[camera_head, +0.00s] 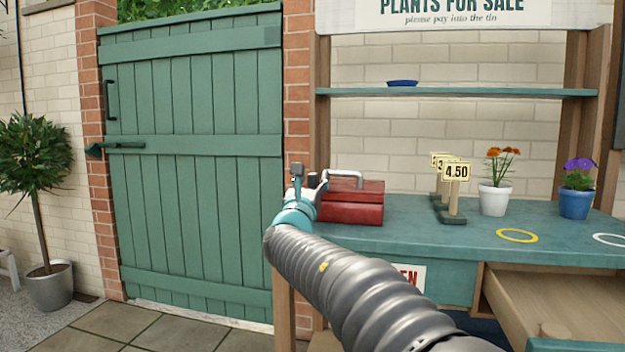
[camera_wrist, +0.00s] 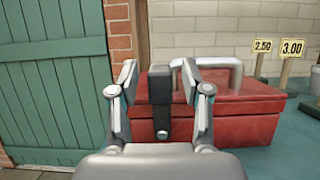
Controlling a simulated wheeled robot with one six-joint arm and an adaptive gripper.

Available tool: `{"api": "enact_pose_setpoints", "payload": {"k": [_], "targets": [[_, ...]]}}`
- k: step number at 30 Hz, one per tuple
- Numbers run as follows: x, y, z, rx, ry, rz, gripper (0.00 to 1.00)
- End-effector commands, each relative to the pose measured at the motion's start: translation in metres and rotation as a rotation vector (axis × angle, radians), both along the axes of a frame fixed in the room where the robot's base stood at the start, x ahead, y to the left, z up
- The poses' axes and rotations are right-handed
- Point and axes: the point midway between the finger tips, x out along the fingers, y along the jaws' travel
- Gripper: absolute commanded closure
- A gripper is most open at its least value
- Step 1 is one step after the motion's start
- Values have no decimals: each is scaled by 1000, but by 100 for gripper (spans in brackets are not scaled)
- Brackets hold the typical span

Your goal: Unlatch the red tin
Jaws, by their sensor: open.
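The red tin (camera_head: 352,204) stands on the left end of the green table, its lid down, with a grey handle (camera_head: 346,174) on top. In the wrist view the tin (camera_wrist: 244,121) fills the middle right, its handle (camera_wrist: 222,66) above. My gripper (camera_wrist: 161,90) is open, one finger on each side of the latch. I cannot tell whether the fingers touch it. In the head view my gripper (camera_head: 308,182) is at the tin's left side, partly covering it.
Price signs (camera_head: 455,180), a white pot (camera_head: 494,198) with orange flowers and a blue pot (camera_head: 576,203) stand right of the tin. Yellow (camera_head: 517,236) and white rings mark the tabletop. An open drawer (camera_head: 550,290) juts out at front right. A green gate (camera_head: 190,160) is at left.

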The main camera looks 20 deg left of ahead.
Motion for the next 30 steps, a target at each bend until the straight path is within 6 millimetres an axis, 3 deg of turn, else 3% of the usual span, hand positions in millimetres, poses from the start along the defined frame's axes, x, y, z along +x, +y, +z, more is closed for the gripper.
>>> {"api": "enact_pose_setpoints", "payload": {"k": [3, 9, 20, 30], "targets": [[0, 0, 0, 0, 0, 0, 55], [0, 0, 0, 0, 0, 0, 100], [0, -1, -1, 19, 4, -1, 100], [2, -15, -4, 199, 37, 0, 100]]}}
